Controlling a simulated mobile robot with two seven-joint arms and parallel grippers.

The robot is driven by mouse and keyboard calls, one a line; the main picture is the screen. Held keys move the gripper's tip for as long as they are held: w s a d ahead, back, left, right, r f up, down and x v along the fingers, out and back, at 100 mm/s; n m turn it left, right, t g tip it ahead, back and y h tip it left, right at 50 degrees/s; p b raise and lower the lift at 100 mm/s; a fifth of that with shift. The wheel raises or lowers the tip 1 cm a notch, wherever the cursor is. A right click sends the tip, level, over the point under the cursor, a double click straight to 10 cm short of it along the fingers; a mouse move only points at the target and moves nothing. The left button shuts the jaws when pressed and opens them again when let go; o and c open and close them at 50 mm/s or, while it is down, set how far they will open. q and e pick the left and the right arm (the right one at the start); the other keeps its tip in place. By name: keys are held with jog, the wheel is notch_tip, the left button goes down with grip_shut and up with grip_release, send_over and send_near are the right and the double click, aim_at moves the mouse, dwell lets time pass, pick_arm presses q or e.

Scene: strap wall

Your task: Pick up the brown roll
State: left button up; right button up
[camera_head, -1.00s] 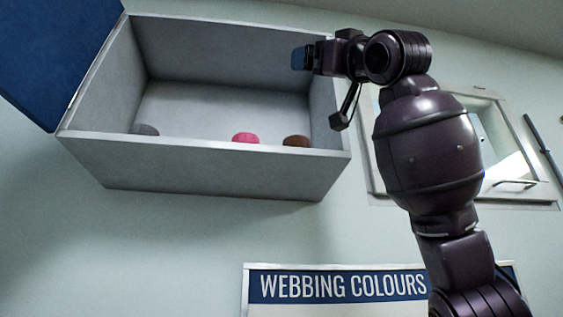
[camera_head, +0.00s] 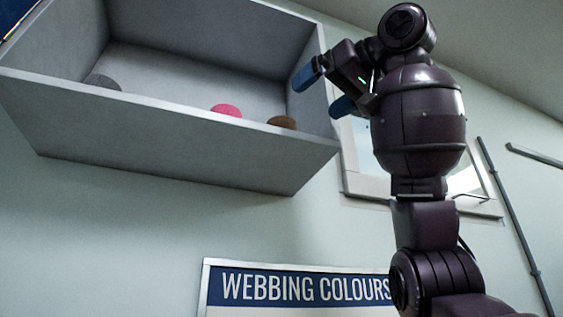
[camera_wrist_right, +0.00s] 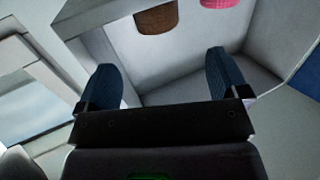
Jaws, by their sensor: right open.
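The brown roll (camera_head: 282,122) sits in the grey wall box at its right end, partly hidden behind the front wall in the head view. It shows at the top of the right wrist view (camera_wrist_right: 157,18), ahead of the fingers. My right gripper (camera_head: 326,92) is at the right end of the box, to the right of the roll and apart from it. Its two blue fingers stand wide apart with nothing between them, also in the right wrist view (camera_wrist_right: 163,82). My left gripper is not in view.
The grey box (camera_head: 165,130) also holds a pink roll (camera_head: 226,110) and a grey roll (camera_head: 103,82). A white-framed window (camera_head: 367,187) is right of the box. A "WEBBING COLOURS" board (camera_head: 300,287) hangs below. Bare wall lies between box and board.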

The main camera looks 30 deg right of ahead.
aim_at(285, 122)
jog(key=w, duration=0.2)
jog(key=w+a, duration=0.1)
jog(key=w, duration=0.2)
jog(key=shift+f+p, duration=0.15)
jog(key=shift+p, duration=0.2)
jog(key=w+p, duration=0.1)
jog(key=w, duration=0.3)
jog(key=shift+w+a+p, duration=0.1)
jog(key=shift+w+p, duration=0.2)
jog(key=shift+w, duration=0.6)
jog(key=shift+a, duration=0.1)
jog(key=c, duration=1)
